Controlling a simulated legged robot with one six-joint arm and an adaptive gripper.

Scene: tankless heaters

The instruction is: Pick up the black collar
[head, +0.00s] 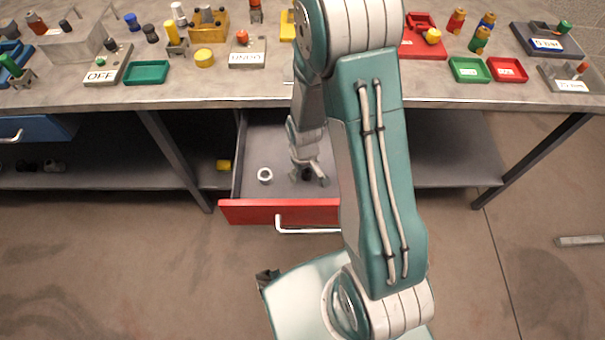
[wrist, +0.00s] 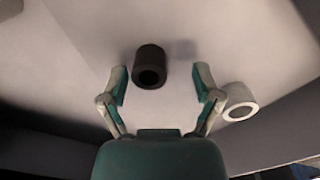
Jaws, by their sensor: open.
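The black collar (wrist: 150,66) is a short dark cylinder with a hole through it. In the wrist view it lies on the pale drawer floor, just beyond and between the fingertips of my gripper (wrist: 162,82). The fingers are open on either side and do not hold it. In the head view my gripper (head: 309,178) reaches down into the open drawer (head: 270,212), and the collar is mostly hidden there by the gripper and arm.
A white collar (wrist: 240,101) lies beside the right finger; the head view shows it (head: 265,175) left of my gripper. The red drawer front and side walls surround the gripper. The workbench top (head: 190,95) above holds trays and several small parts.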

